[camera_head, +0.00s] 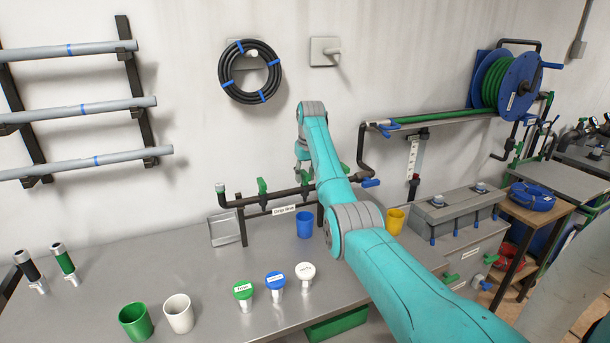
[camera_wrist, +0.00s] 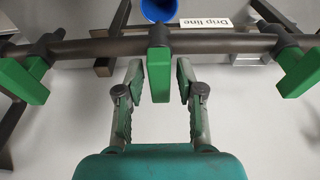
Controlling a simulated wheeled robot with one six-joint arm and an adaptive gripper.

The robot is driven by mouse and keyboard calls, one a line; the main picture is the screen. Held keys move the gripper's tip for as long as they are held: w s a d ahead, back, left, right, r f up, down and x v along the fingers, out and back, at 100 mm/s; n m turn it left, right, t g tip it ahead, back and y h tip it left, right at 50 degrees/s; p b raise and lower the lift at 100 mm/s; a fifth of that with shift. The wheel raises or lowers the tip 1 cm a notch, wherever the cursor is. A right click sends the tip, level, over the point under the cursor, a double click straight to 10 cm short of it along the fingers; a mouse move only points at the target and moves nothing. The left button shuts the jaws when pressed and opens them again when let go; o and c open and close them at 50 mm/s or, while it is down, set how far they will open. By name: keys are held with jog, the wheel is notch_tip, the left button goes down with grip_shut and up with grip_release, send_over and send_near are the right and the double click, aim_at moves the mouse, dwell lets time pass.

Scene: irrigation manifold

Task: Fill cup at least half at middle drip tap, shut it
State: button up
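The dark drip manifold pipe (camera_head: 285,194) runs above the bench with green tap handles along it. In the wrist view, the middle tap's green handle (camera_wrist: 159,74) lies between the fingers of my gripper (camera_wrist: 159,80). The fingers are open, with a visible gap on each side of the handle. A blue cup (camera_head: 304,225) stands upright on the bench below the pipe. Its edge also shows behind the pipe in the wrist view (camera_wrist: 158,9), in line with the middle tap. Its water level cannot be seen. In the head view my gripper (camera_head: 302,170) is small and partly hidden.
Two more green handles (camera_wrist: 22,79) and (camera_wrist: 299,72) flank the middle one. A "Drip line" label (camera_head: 284,209) hangs below the pipe. A yellow cup (camera_head: 395,221), green cup (camera_head: 135,321) and white cup (camera_head: 178,313) stand on the bench.

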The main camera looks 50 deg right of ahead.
grip_shut()
jog(key=shift+n+y, duration=0.3)
jog(key=shift+n, duration=1.5)
jog(key=shift+n, duration=0.9)
jog(key=shift+n+y, duration=0.4)
jog(key=shift+n, duration=0.4)
jog(key=shift+f, duration=0.1)
jog(key=shift+n+y, duration=0.3)
jog(key=shift+n, duration=1.4)
